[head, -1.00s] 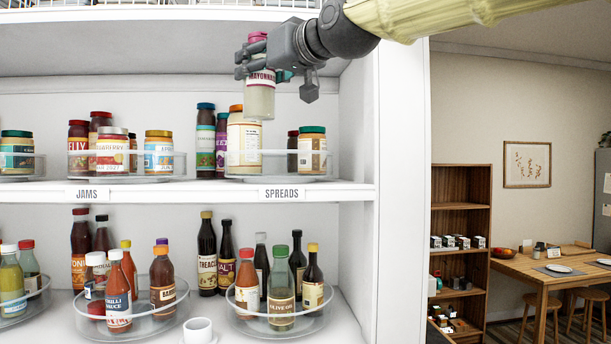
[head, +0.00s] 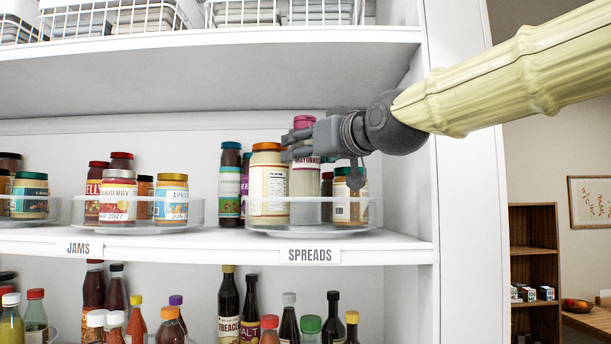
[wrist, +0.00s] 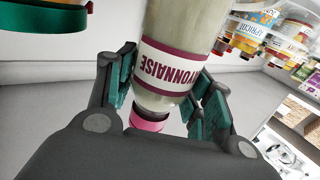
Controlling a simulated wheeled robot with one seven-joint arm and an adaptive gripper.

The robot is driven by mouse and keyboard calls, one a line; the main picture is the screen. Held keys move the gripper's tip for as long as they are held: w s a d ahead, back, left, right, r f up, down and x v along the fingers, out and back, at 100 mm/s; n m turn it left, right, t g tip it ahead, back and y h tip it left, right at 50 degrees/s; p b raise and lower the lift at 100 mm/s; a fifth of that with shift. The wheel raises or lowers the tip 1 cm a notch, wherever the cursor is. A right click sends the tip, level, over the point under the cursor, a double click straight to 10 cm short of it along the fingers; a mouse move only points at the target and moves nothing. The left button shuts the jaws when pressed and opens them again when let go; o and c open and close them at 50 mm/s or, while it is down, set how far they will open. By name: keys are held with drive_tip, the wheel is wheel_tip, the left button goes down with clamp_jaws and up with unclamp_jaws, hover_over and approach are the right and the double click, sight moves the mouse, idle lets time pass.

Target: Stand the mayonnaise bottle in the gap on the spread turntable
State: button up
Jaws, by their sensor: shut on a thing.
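The mayonnaise bottle (head: 304,181) has a pink cap, a pale body and a white-and-maroon label. My gripper (head: 303,146) is shut on its upper part, and it also shows between the fingers in the wrist view (wrist: 168,75). The bottle is upright, between an orange-lidded jar (head: 268,185) and a green-lidded jar (head: 350,197). Its lower part shows behind the clear rim of the spread turntable (head: 290,230), above the SPREADS label. I cannot tell whether its base touches the turntable.
The jam turntable (head: 137,228) with several jars is to the left on the same shelf. Tall bottles (head: 230,185) stand behind the spreads. Sauce bottles (head: 228,310) fill the shelf below.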

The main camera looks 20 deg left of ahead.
sight(314, 173)
drive_tip(key=shift+w+f, duration=0.3)
drive_tip(key=shift+f, duration=0.4)
drive_tip(key=shift+s+f+p, duration=0.25)
drive_tip(key=shift+f+p, duration=0.2)
drive_tip(key=shift+f, duration=0.6)
drive_tip(key=shift+w+f, duration=0.1)
drive_tip(key=shift+f, duration=0.55)
drive_tip(key=shift+f, duration=0.15)
drive_tip(key=o, duration=1.4)
drive_tip(key=shift+o, duration=0.2)
